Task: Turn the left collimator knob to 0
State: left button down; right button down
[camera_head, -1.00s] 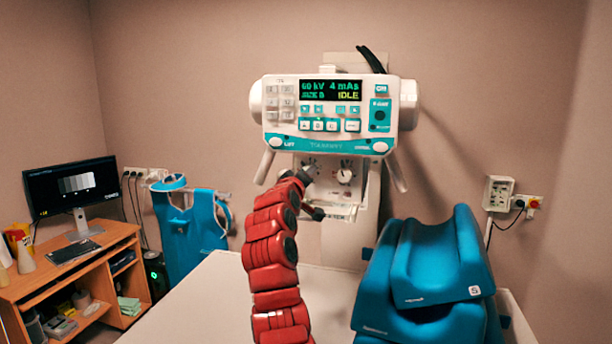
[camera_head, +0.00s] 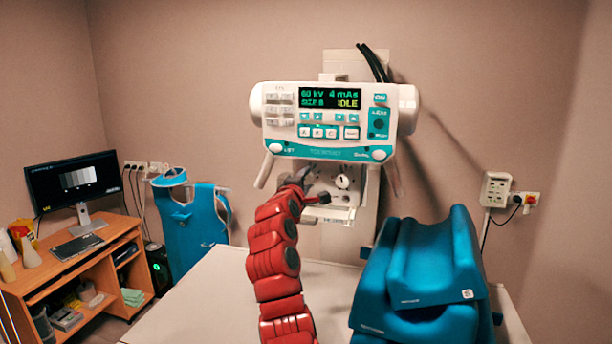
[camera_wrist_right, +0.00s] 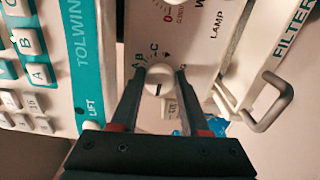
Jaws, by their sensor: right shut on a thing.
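The left collimator knob (camera_wrist_right: 158,80) is a small white round knob with a short dark mark on its face. Letters, including a C, stand around it on the pale panel. My right gripper (camera_wrist_right: 163,76) is shut on it, one dark finger on each side. In the head view, my right gripper (camera_head: 304,180) is in front of the collimator panel below the console and hides this knob. The right collimator knob (camera_head: 342,181) shows beside it, white and free. My left gripper is not in view.
The console (camera_head: 330,120) with its IDLE display hangs just above. A metal handle (camera_wrist_right: 268,104) sticks out by the FILTER label. Blue cushions (camera_head: 425,270) lie on the white table (camera_head: 205,300), right of my arm. A desk (camera_head: 75,270) stands at the left.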

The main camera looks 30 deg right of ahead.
jog(key=shift+n, duration=0.4)
jog(key=shift+c, duration=1.9)
grip_release()
jog(key=shift+a, duration=0.1)
jog(key=shift+s+a+f, duration=0.1)
jog(key=shift+s+a, duration=0.25)
jog(key=shift+a, duration=0.05)
jog(key=b+v, duration=0.6)
jog(key=v, duration=1)
jog(key=shift+s+b, duration=0.15)
jog(key=shift+b, duration=0.2)
